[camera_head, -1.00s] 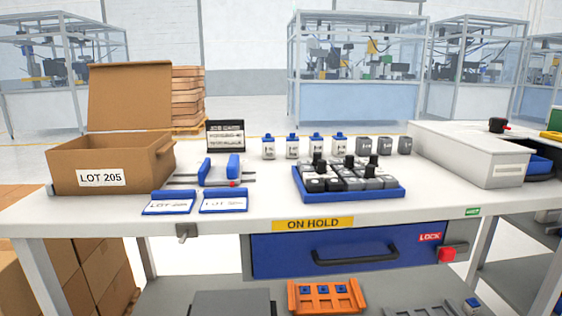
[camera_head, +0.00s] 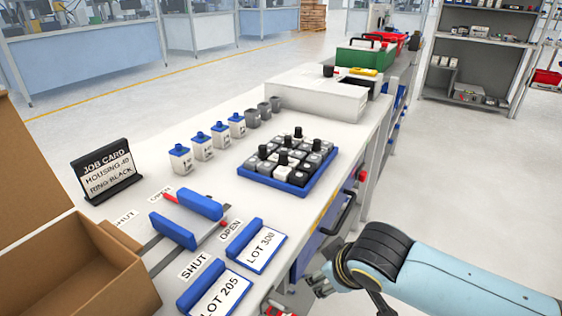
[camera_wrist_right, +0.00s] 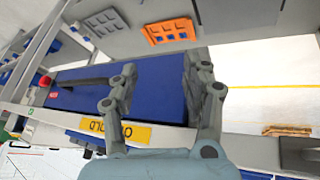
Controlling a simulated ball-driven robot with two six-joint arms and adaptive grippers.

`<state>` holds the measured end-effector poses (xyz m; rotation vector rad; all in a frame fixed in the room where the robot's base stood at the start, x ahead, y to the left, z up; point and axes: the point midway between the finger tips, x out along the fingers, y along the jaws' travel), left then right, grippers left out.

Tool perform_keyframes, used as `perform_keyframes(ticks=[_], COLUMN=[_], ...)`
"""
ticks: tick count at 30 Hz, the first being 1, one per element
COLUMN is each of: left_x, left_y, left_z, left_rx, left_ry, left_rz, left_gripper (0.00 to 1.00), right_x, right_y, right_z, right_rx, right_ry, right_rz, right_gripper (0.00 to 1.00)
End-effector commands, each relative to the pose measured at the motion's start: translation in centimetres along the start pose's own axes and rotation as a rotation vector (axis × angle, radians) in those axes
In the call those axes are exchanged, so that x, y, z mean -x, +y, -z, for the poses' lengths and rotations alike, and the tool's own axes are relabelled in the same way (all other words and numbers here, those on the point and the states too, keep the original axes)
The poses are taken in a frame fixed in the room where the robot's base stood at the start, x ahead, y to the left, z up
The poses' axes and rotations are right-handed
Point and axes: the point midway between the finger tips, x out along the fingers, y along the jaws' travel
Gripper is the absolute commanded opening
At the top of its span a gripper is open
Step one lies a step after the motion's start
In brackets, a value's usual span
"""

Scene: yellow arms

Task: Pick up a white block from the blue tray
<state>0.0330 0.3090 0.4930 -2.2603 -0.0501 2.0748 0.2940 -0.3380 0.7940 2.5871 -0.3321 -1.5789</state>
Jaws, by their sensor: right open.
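The blue tray (camera_head: 322,169) sits on the white table right of centre in the head view. It holds several small blocks in rows; some look white (camera_head: 282,173), others grey or dark, and several carry black knobs. My right gripper (camera_head: 318,284) is low at the table's front side in the head view, well apart from the tray. In the right wrist view its two fingers (camera_wrist_right: 160,66) are spread with nothing between them, facing the blue drawer front (camera_wrist_right: 150,88). The tray's contents are not visible there. My left gripper is not in view.
White blue-topped containers (camera_head: 203,148) and grey cups (camera_head: 264,111) stand behind the tray. A job card (camera_head: 107,170), blue-handled slider (camera_head: 174,229), lot cards (camera_head: 257,246) and open cardboard box (camera_head: 75,262) are left.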

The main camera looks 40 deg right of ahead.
Motion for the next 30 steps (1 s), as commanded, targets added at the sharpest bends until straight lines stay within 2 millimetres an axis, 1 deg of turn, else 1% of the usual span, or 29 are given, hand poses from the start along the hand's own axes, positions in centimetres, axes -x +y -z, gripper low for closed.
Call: perform_keyframes(ticks=[1, 3, 5, 6, 7, 8, 12, 15, 18, 22, 24, 26, 30], left_x=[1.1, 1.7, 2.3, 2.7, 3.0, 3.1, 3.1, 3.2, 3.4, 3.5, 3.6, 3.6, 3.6], left_y=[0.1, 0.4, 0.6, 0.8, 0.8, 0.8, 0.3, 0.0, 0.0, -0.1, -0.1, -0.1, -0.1], left_z=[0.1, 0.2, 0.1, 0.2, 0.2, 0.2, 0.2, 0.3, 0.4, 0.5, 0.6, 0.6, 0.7], left_rx=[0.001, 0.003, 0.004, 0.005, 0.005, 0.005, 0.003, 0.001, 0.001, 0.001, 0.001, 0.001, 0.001], left_ry=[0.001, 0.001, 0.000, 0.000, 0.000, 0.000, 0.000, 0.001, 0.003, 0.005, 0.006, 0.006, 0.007], left_rz=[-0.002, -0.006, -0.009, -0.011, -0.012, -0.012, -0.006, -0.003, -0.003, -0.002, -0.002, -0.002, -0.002], left_gripper=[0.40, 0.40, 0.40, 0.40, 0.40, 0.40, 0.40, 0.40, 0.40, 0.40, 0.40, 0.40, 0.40], right_x=[2.4, 4.8, 6.9, 8.3, 9.1, 9.2, 8.3, 8.1, 8.2, 8.3, 8.0, 7.3, 5.4], right_y=[0.4, 0.8, 1.1, 1.5, 2.1, 2.7, 5.1, 6.3, 7.2, 7.8, 7.9, 7.9, 8.1], right_z=[1.7, 3.3, 4.6, 5.7, 6.8, 7.6, 11.3, 13.8, 16.1, 18.1, 18.9, 19.7, 21.2], right_rx=[-0.008, -0.020, -0.031, -0.043, -0.059, -0.079, -0.157, -0.194, -0.219, -0.236, -0.243, -0.246, -0.247], right_ry=[0.022, 0.043, 0.062, 0.085, 0.116, 0.151, 0.323, 0.442, 0.548, 0.642, 0.666, 0.674, 0.674], right_rz=[-0.004, -0.010, -0.016, -0.023, -0.035, -0.050, -0.082, -0.076, -0.050, -0.005, 0.011, 0.017, 0.017], right_gripper=[0.48, 0.48, 0.48, 0.48, 0.48, 0.48, 0.48, 0.48, 0.48, 0.48, 0.48, 0.48, 0.48])
